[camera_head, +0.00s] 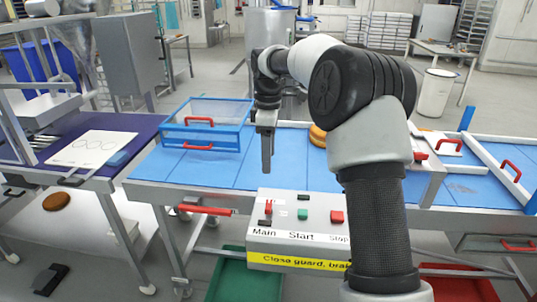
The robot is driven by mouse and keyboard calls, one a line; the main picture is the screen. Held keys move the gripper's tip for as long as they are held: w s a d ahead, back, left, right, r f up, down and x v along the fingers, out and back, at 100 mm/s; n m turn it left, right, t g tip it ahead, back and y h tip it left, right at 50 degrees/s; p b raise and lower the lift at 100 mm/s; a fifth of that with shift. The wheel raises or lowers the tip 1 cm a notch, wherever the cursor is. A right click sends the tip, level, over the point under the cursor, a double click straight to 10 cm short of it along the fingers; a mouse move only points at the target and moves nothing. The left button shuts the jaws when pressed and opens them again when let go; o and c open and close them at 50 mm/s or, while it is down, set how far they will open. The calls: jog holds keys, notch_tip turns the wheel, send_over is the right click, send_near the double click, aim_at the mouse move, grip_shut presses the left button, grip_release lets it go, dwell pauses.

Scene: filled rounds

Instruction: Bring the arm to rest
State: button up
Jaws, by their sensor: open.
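My gripper (267,150) hangs pointing down at the end of my arm, over the blue table surface, above the control box. It is open and nothing shows between its fingers. The arm is bent, with its elbow high in the middle of the view, and it hides part of the table behind it.
A control box (270,243) with Main, Start and Stop controls stands in front. A blue-framed guard (171,128) with red handles stands at the left of the blue table (225,168). A brown round (317,132) is partly behind my arm. A purple table (50,178) is at left.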

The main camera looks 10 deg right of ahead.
jog(key=s+r+m+t+h, duration=0.1)
jog(key=s+r+m, duration=0.2)
jog(key=s+r, duration=0.4)
jog(key=s+r+m+t, duration=0.25)
jog(key=s+r, duration=0.25)
jog(key=s, duration=0.4)
jog(key=s+f+m+t, duration=0.1)
jog(key=s+m, duration=0.3)
jog(key=s, duration=0.5)
jog(key=s+d+f+m+t+y, duration=0.1)
jog(key=s+f+m, duration=0.2)
jog(key=s, duration=0.6)
jog(key=shift+s+m+p, duration=0.2)
jog(key=shift+m+p, duration=0.2)
jog(key=shift+m, duration=0.65)
